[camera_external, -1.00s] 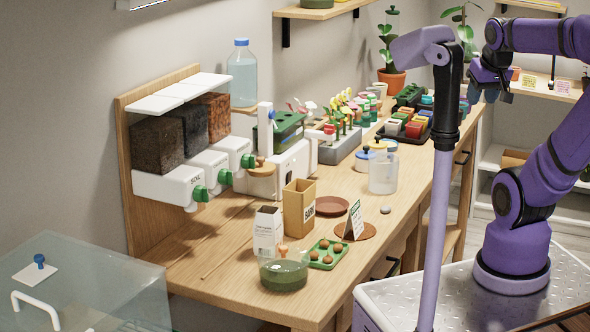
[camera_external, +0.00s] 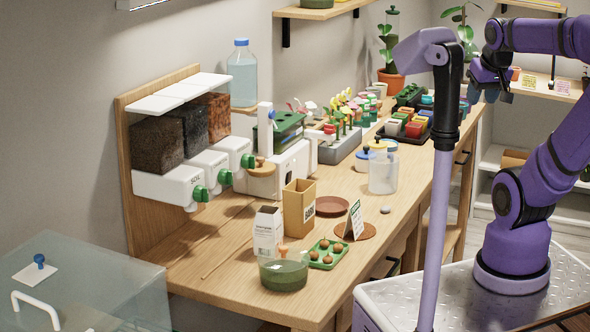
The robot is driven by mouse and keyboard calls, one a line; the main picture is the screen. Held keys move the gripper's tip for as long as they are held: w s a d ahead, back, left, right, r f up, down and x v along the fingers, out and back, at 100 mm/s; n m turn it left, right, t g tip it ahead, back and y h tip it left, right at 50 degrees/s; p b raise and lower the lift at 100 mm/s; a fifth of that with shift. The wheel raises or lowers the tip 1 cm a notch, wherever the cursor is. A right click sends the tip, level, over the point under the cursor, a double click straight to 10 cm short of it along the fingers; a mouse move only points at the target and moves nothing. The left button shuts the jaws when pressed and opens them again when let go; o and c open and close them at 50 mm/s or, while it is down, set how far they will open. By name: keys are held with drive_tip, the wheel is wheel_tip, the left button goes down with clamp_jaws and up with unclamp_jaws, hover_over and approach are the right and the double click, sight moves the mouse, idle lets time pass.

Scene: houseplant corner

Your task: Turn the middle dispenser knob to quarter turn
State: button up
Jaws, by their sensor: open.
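The dispenser (camera_external: 165,190) stands on the left of the wooden bench, with three white outlets in a row under dark brown, black and reddish-brown blocks. Each outlet has a green knob. The middle knob (camera_external: 225,178) sits on the front of the middle outlet, between the near knob (camera_external: 201,194) and the far knob (camera_external: 248,161). The angle of the middle knob is too small to read. My gripper (camera_external: 492,88) is at the upper right, raised and far from the dispenser. It is open, and nothing shows in it; my purple arm hides part of it.
A seed carton (camera_external: 267,232), a tan box (camera_external: 299,207), a glass bowl (camera_external: 284,272) and a green tray (camera_external: 327,254) stand on the bench before the dispenser. A clear jar (camera_external: 383,174) is farther back. A glass-topped case (camera_external: 85,285) is at the lower left.

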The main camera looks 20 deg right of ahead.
drive_tip(key=o, duration=0.4)
drive_tip(key=shift+w, duration=0.1)
drive_tip(key=shift+c, duration=0.2)
drive_tip(key=w+a+f+n+t, duration=0.1)
drive_tip(key=w+a+f+n, duration=0.15)
drive_tip(key=w, duration=0.35)
drive_tip(key=w+a+f+n, duration=0.1)
drive_tip(key=w+a+n, duration=0.1)
drive_tip(key=w+a, duration=0.35)
drive_tip(key=n+t+y, duration=0.5)
drive_tip(key=t+y, duration=0.2)
drive_tip(key=y, duration=0.6)
approach(232, 177)
drive_tip(key=shift+m, duration=0.25)
drive_tip(key=x, duration=1)
drive_tip(key=shift+w, duration=0.15)
drive_tip(key=shift+c, duration=0.5)
drive_tip(key=c, duration=0.8)
